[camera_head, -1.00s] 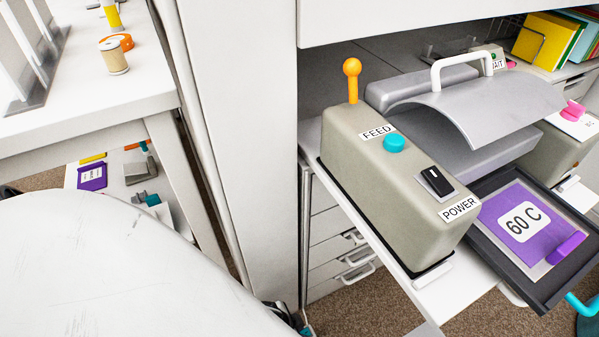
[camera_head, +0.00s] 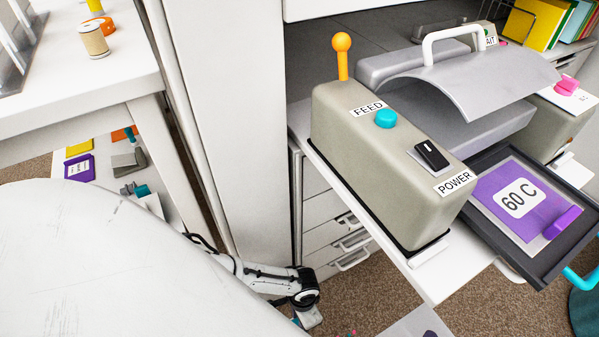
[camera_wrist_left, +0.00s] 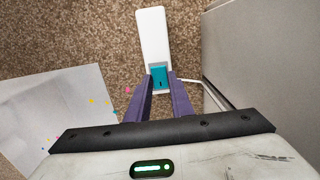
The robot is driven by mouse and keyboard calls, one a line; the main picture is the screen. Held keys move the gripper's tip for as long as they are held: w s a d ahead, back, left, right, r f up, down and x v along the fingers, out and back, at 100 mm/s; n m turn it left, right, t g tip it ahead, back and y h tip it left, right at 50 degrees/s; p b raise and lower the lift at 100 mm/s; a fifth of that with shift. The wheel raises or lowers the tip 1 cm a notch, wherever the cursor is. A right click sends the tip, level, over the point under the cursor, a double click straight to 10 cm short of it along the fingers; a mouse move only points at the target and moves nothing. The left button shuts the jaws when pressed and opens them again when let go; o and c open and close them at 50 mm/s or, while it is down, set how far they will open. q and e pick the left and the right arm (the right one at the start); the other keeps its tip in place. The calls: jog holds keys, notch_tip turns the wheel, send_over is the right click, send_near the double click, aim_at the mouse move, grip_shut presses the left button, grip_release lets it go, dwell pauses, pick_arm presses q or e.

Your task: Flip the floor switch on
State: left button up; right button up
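In the left wrist view, the floor switch is a long white body (camera_wrist_left: 153,32) on the brown carpet with a teal rocker (camera_wrist_left: 160,79) at its near end. My left gripper (camera_wrist_left: 161,76) points down at it. Its two purple fingers are apart, with the tips on either side of the teal rocker and empty space between them. I cannot tell whether the tips touch the switch. In the head view my left arm reaches down at the bottom centre, and its fingers and the floor switch are out of sight. My right gripper is not in view.
A pale sheet (camera_wrist_left: 65,115) with coloured specks lies on the carpet left of the switch. A grey cabinet side (camera_wrist_left: 240,60) stands close on the right. Above, a machine (camera_head: 385,170) with FEED and POWER controls sits on a white shelf, beside a tray (camera_head: 535,270) marked 60 C.

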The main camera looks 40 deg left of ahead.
pick_arm(q)
jog(key=o, duration=0.3)
jog(key=shift+o, duration=0.3)
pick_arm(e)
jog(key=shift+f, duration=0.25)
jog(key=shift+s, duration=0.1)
